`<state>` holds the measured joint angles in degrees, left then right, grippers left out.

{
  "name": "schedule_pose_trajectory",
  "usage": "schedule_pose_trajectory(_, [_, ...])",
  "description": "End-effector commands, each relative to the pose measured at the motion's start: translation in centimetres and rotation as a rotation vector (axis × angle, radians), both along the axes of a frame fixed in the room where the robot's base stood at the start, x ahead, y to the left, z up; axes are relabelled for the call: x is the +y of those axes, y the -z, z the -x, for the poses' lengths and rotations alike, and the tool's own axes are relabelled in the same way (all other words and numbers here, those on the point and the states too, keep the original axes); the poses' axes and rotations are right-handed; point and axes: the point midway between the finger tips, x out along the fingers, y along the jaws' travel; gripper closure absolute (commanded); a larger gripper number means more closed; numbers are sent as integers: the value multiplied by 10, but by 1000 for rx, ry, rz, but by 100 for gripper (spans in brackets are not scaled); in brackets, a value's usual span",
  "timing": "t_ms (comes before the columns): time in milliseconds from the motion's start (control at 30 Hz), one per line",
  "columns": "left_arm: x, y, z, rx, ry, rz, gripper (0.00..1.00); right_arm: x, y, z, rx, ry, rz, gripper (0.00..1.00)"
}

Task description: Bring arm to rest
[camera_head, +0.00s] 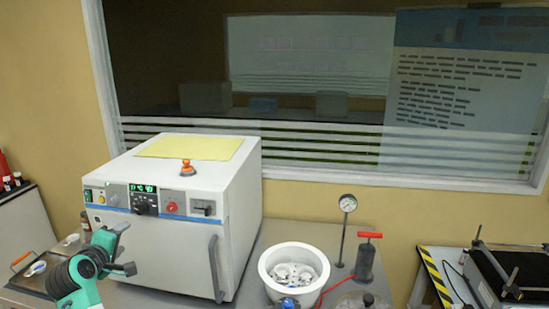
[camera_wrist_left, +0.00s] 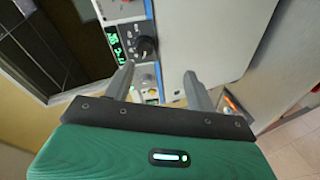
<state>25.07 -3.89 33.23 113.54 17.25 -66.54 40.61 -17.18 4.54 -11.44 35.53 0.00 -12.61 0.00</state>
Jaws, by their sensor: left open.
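My left gripper (camera_head: 124,248) is in front of the lower left of the white oven-like machine in the head view. In the left wrist view its two grey fingers (camera_wrist_left: 161,88) are spread apart with nothing between them. The machine's control panel (camera_wrist_left: 130,40) shows beyond the fingers, with a green display and a black knob. The white machine (camera_head: 185,245) stands on the bench with its door shut. My right gripper is in neither view.
A white pot (camera_head: 293,262) stands right of the machine, near a pressure gauge (camera_head: 348,203) and a red-handled pump (camera_head: 367,255). A dark tray (camera_head: 35,280) lies at left beside the arm. A yellow sheet (camera_head: 190,147) and a small orange item (camera_head: 187,168) lie on the machine.

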Motion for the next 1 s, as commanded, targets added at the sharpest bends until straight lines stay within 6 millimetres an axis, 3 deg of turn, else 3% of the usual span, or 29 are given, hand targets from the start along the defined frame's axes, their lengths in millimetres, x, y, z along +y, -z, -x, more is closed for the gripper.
schedule_pose_trajectory(367, [-87, 127, 99, 411, 307, -481, 44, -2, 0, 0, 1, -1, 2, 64])
schedule_pose_trajectory(600, [-146, 194, 192, 635, 589, -729, 44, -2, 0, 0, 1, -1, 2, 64])
schedule_pose_trajectory(800, [-185, 228, 271, 762, 820, -868, 44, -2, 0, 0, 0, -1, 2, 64])
schedule_pose_trajectory(1000, [-209, 242, 327, 830, 990, -940, 44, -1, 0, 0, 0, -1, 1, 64])
